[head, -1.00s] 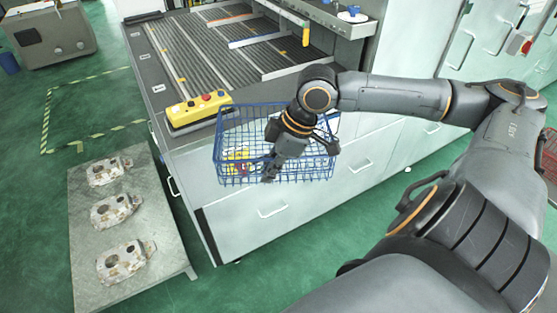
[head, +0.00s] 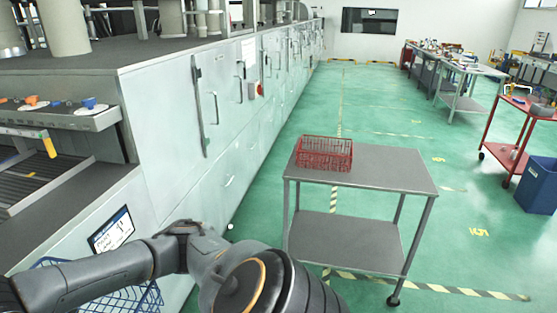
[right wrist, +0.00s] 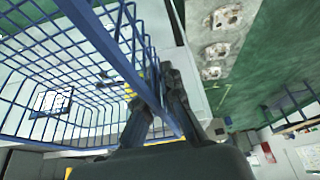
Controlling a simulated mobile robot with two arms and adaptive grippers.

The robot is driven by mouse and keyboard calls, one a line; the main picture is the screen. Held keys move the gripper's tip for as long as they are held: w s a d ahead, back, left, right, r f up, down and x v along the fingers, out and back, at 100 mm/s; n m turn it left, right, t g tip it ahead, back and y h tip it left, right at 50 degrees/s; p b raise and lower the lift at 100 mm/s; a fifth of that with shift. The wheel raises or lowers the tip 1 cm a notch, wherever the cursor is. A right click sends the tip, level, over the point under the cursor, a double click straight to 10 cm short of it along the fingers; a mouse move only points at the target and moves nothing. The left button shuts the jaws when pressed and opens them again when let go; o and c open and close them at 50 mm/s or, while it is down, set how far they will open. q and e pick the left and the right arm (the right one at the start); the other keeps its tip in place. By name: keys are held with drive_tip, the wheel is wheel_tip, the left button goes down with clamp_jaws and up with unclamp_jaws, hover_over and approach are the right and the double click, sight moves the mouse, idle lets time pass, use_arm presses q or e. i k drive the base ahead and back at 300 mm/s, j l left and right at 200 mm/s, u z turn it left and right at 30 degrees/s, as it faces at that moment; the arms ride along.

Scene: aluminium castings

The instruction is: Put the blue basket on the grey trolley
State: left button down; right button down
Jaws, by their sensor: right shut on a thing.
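The blue wire basket (head: 146,297) shows only in part at the bottom left of the head view, partly behind my right arm. It also fills the left of the right wrist view, where its rim (right wrist: 128,77) runs between the fingers. My right gripper (right wrist: 158,105) is shut on that rim. The grey trolley (head: 398,172) stands right of centre in the head view, apart from the blue basket. It has a top and a lower shelf. My left gripper is not in view.
A red wire basket (head: 324,154) stands at the back left of the trolley top; the top's right and front are bare. A long grey machine (head: 160,110) lines the left. A red cart (head: 505,150) and a blue bin (head: 537,185) stand at the right. Green floor is open between.

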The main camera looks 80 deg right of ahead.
sight(392, 168)
drive_tip(key=l+z, duration=0.15)
drive_tip(key=z, duration=0.35)
drive_tip(key=l+z, duration=0.15)
drive_tip(key=z, duration=0.3)
drive_tip(key=l+z, duration=0.15)
drive_tip(key=z, duration=0.35)
drive_tip(key=i+l+z, duration=0.1)
drive_tip(key=z, duration=0.4)
drive_tip(key=i+l+z, duration=0.55)
drive_tip(key=i, duration=0.35)
drive_tip(key=i+l+z, duration=0.3)
drive_tip(key=i, duration=0.4)
